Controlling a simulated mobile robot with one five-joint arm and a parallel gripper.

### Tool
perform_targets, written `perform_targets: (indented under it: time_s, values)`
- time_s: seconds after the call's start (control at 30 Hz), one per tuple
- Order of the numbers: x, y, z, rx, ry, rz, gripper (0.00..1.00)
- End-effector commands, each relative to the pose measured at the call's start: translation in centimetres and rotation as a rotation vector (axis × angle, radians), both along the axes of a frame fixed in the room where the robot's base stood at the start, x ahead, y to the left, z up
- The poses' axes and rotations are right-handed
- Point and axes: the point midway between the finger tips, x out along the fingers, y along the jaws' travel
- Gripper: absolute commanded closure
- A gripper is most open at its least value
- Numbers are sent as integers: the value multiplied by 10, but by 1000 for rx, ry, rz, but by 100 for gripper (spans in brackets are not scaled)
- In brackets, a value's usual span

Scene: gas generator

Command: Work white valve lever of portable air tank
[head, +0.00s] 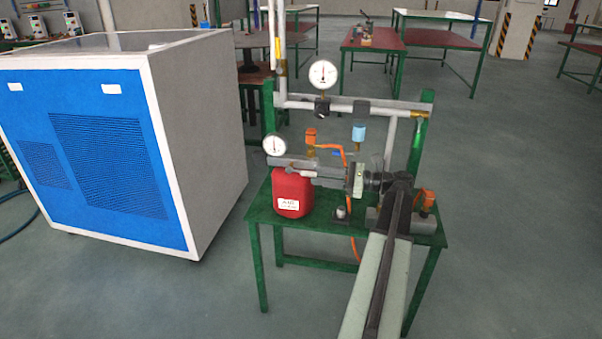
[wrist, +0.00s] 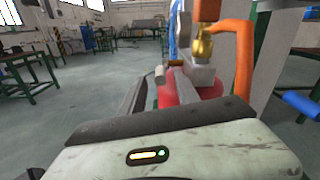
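The portable air tank is the red canister (head: 290,205) with a white label, on the left of the green table. In the wrist view its red body (wrist: 185,97) lies ahead of my gripper, partly covered by grey parts. A round gauge (head: 274,144) is just above the tank. My gripper (head: 290,163) reaches left across the table, its grey fingers over the tank's top. Its opening is not clear. The white valve lever cannot be made out for certain; a small pale piece (wrist: 160,75) shows by the tank, and I cannot tell whether the fingers touch it.
The green table (head: 325,222) carries a pipe frame with a larger gauge (head: 323,74) behind my arm. An orange hose (wrist: 243,65) and brass fitting (wrist: 201,45) are close on the right. A blue-fronted cabinet (head: 100,150) stands left. Floor in front is clear.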

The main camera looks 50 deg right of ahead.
Motion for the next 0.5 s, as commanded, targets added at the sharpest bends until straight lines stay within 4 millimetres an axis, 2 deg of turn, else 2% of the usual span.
perform_targets:
  time_s: [0.3, 0.5]
  values:
    - [44, 28, 0, 0, 0, -3, 62]
    - [54, 33, 0, -1, 0, -5, 62]
